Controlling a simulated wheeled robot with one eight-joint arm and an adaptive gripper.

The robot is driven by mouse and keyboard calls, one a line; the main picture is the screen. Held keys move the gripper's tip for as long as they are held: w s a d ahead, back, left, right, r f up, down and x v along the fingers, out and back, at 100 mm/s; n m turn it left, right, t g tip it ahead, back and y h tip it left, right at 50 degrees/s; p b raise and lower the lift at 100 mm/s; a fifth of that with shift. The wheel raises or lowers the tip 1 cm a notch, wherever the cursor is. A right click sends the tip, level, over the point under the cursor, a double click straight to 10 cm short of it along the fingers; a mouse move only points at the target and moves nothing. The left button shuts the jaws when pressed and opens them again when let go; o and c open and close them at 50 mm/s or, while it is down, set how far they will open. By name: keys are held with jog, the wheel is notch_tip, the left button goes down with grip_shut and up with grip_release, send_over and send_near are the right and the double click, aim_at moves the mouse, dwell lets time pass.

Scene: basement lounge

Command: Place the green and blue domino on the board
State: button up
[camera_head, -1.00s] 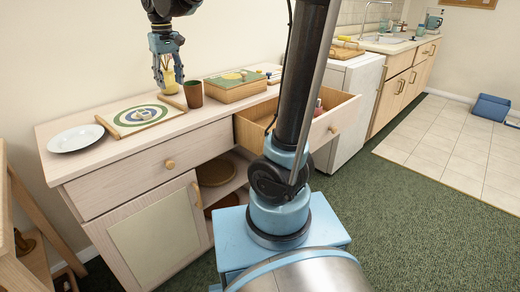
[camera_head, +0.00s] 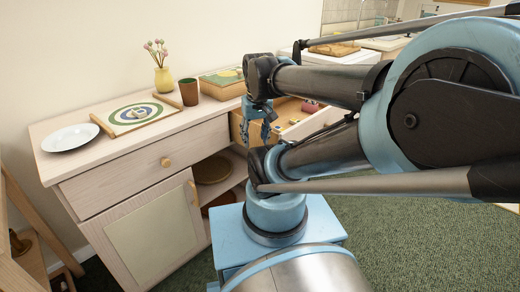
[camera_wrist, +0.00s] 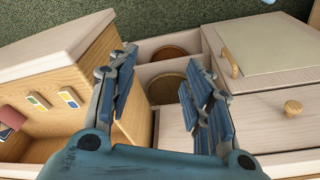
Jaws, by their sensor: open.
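My gripper (camera_head: 256,134) is open and empty, pointing down by the open drawer (camera_wrist: 92,50). In the wrist view its fingers (camera_wrist: 160,90) are spread apart, with the drawer to their left. Two small light tiles lie in the drawer, one nearer the fingers (camera_wrist: 70,97) and one further left (camera_wrist: 38,102). They look like dominoes with coloured halves, but I cannot tell for sure which is green and blue. The board (camera_head: 140,112), with green and blue rings and wooden side bars, lies on the cabinet top in the head view.
A white plate (camera_head: 70,137) is left of the board. A yellow vase with flowers (camera_head: 163,79), a brown cup (camera_head: 189,93) and a wooden box (camera_head: 222,91) stand behind and to its right. A red object (camera_wrist: 12,117) lies in the drawer. Open shelves hold round brown items (camera_wrist: 169,53).

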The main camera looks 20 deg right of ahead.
jog(key=shift+m, duration=0.3)
jog(key=s+f, duration=0.1)
jog(key=f, duration=0.1)
jog(key=s+d+f, duration=0.1)
jog(key=shift+s+d+f, duration=0.1)
jog(key=shift+s+f, duration=0.25)
